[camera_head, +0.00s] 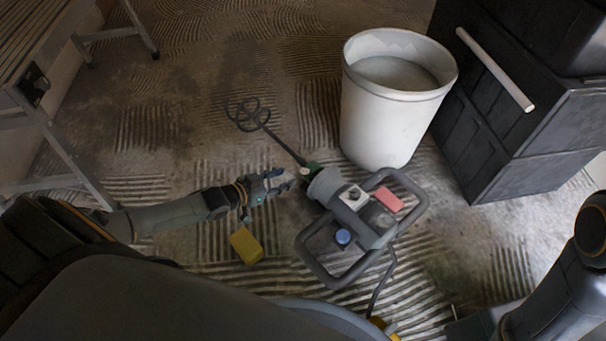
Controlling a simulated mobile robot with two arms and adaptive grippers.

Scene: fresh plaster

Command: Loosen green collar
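A grey mixer (366,220) with two looped handles lies on the ridged floor in the middle. Its thin shaft runs up and left to a looped paddle (249,114). My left gripper (284,181) comes in from the left, just left of the collar. Its fingers are spread with a gap between them, and nothing shows in them. The fingertips look close to the collar; I cannot tell whether they touch. My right arm is at the lower right edge, and its gripper is out of the picture.
A white bucket (386,124) with grey contents stands behind the mixer. Black cases (490,150) with a pale bar stand at the right. A yellow block (246,246) lies below my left gripper. A metal-legged bench (62,146) is at the left. A cable runs from the mixer toward me.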

